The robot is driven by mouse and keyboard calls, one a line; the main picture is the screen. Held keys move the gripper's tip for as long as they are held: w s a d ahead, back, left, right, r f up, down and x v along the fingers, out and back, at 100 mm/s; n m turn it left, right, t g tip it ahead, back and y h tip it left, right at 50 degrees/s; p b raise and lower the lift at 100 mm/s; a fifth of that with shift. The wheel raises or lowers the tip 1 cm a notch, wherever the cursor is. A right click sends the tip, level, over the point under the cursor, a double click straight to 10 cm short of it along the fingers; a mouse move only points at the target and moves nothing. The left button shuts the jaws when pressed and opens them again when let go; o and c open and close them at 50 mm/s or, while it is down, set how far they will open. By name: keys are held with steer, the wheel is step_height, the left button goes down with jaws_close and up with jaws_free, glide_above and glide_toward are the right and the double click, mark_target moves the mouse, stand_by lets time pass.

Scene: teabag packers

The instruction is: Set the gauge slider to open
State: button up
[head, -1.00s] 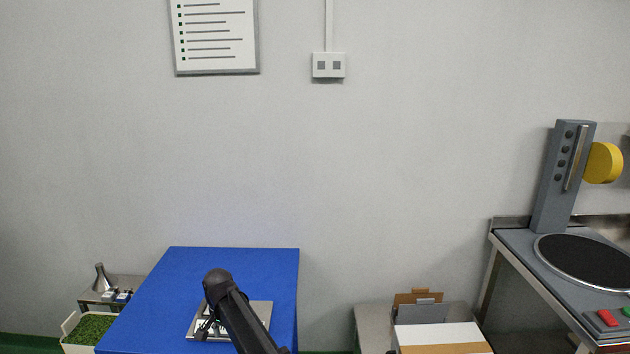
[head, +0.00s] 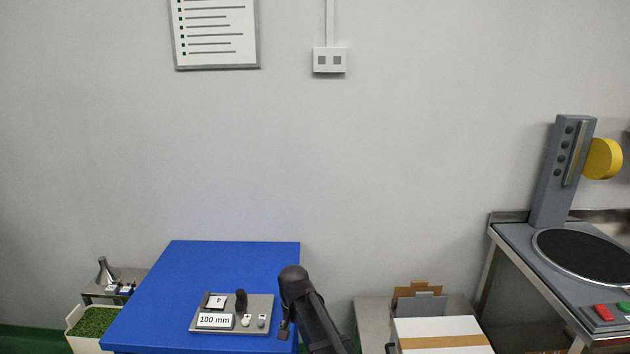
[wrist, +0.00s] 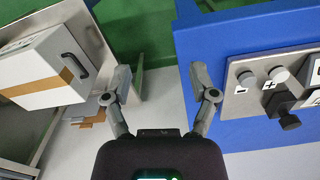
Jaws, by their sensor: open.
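The gauge panel (head: 260,307) is a grey metal plate lying on the blue table in the head view. It bears a "100 mm" display (head: 214,321), a black upright knob (head: 241,299) and two pale buttons. I cannot tell for certain which part is the slider. In the wrist view the panel (wrist: 237,103) is at the right, partly cut off, with "-" and "+" buttons and the black knob (wrist: 290,121). My gripper (wrist: 161,72) is open and empty, to the side of the panel and apart from it, with floor between its fingers.
The blue table (head: 220,262) has clear room behind the panel. A white box with a tan stripe (head: 440,330) stands right of my arm. A grey machine with a dark round plate (head: 590,255) is at the far right. A tray of green leaves (head: 93,322) is at the left.

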steer(key=s+d+r+n+p, duration=0.1)
steer(key=s+d, duration=0.5)
steer(key=d, duration=0.5)
steer(key=s+d+r+n+p, duration=0.1)
steer(key=s+d, duration=0.5)
steer(key=d, duration=0.5)
steer(key=shift+d+r, duration=0.15)
stand_by(1.6)
